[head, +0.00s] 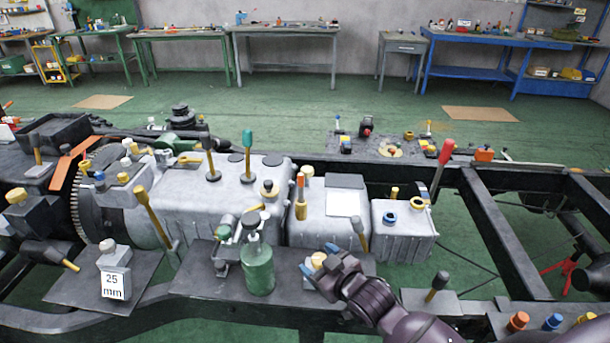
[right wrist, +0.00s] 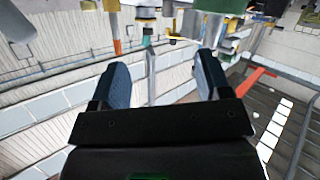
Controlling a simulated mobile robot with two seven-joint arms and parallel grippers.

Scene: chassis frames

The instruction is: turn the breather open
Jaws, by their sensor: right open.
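My right gripper (head: 325,263) reaches in from the bottom right, low in front of the grey gearbox housing (head: 315,232). A small yellow-capped fitting (head: 318,259) shows right beside its fingertips; I cannot tell whether they touch. In the right wrist view the two blue-padded fingers of my right gripper (right wrist: 162,75) stand wide apart, with nothing held between them. No fitting is clearly marked as the breather. Several capped fittings stand on the housings, among them a dark round one (head: 268,188) and a blue-ringed one (head: 389,217). My left gripper is out of view.
A green bottle (head: 258,268) stands left of my right gripper. Black chassis rails (head: 500,240) leave open gaps at the right.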

